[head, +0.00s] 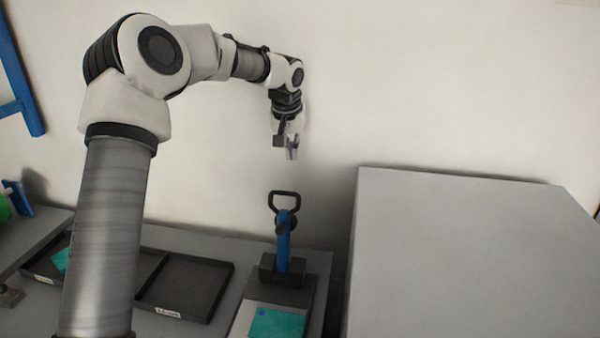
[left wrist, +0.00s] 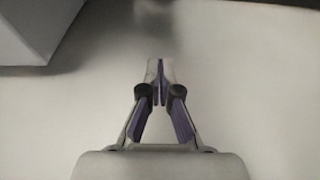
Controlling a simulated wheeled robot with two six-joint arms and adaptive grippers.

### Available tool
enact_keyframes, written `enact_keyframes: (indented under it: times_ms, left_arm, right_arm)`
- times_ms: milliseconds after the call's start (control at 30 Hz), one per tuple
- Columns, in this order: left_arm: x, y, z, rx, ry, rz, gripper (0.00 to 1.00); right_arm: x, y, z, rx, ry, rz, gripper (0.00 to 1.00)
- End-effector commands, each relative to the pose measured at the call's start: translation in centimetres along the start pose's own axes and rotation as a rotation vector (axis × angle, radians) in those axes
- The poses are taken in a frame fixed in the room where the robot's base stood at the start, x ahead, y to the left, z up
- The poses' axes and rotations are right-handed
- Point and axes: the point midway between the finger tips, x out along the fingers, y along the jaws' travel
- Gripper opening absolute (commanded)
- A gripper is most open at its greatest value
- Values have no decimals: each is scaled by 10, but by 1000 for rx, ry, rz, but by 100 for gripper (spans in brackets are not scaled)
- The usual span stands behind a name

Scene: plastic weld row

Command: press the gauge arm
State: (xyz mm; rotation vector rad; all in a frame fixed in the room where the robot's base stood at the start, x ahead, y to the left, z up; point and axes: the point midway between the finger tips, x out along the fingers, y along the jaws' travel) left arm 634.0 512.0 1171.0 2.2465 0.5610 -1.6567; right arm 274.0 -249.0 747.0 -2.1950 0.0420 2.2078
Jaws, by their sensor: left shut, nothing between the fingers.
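The gauge arm (head: 283,239) is a blue upright lever with a black loop handle (head: 285,199) on top. It stands on a dark block on the grey gauge base (head: 291,294), and a teal plate (head: 277,323) lies in front of it. My left gripper (head: 291,154) is above the handle, pointing down, with a clear gap between them. In the left wrist view my left gripper (left wrist: 160,70) shows its fingers closed together with nothing between them. The gauge arm cannot be made out in the left wrist view. My right gripper is not in view.
A large grey box (head: 470,250) stands close to the right of the gauge. A black divided tray (head: 187,286) lies to its left, partly hidden by my left arm. A blue frame (head: 22,75) is at the far left. The wall behind is bare.

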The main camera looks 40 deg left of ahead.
Motion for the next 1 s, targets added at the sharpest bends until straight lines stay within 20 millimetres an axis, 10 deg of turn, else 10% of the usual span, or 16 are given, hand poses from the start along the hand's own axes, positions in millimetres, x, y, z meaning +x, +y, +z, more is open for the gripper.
enact_keyframes:
  times_ms: [433, 900, 1000]
  left_arm:
    - [6, -2, 1, -3, -7, -5, 0]
    - [99, -2, 1, -2, -8, -5, 0]
    - [89, -1, 19, 0, -7, 0, 0]
  right_arm:
    - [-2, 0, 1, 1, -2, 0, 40]
    - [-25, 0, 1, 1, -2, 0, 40]
    - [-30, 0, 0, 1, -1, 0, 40]
